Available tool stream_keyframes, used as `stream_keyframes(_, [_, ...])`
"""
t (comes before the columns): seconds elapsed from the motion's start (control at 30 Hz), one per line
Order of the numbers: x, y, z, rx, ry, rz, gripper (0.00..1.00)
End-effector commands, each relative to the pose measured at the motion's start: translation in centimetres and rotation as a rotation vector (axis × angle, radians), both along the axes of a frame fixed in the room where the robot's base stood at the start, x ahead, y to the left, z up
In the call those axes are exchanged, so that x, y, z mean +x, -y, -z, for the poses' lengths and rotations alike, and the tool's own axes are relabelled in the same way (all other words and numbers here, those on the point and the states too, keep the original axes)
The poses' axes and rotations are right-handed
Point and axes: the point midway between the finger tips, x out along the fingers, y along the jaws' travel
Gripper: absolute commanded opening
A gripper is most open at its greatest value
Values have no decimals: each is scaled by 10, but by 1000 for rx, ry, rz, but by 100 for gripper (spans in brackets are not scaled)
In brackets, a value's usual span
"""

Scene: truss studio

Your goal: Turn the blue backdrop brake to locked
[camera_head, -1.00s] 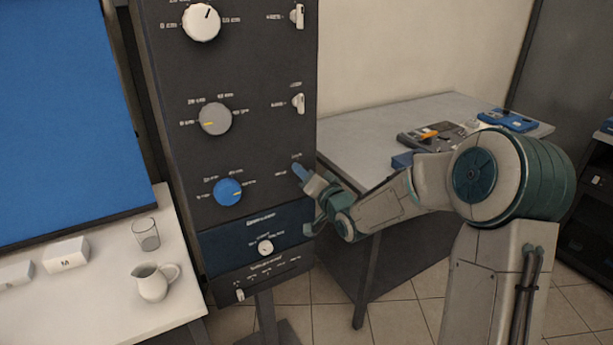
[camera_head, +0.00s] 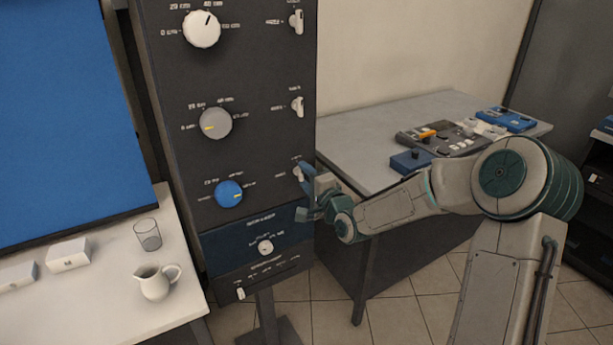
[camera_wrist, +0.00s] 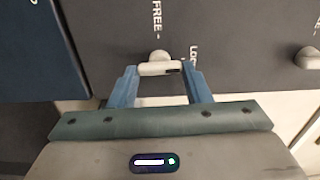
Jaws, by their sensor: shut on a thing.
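The blue backdrop brake is a small pale lever (camera_head: 298,173) on the dark panel, right of the blue dial (camera_head: 228,193). In the wrist view the brake lever (camera_wrist: 156,67) lies crosswise between my two blue fingers. The printed words FREE (camera_wrist: 157,17) and LOCKED (camera_wrist: 193,56), the latter partly hidden, are beside it. The lever's dark-marked end is on the right, on the LOCKED side. My gripper (camera_head: 307,185) is shut on the lever, at the panel's right edge.
Similar levers, grey (camera_head: 298,107) and white (camera_head: 297,22), sit above on the same panel. A small-knobbed lower section (camera_head: 265,247) is below. A grey table (camera_head: 365,130) with control boxes stands right of the panel. A jug (camera_head: 155,283) and glass (camera_head: 147,236) stand on the left table.

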Motion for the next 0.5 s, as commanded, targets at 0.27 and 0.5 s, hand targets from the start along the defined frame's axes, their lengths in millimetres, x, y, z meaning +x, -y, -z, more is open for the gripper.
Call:
stream_keyframes(0.27, [0, 0, 0, 40, -25, 1, 21])
stream_keyframes(0.5, [0, 0, 1, 43, -27, 1, 21])
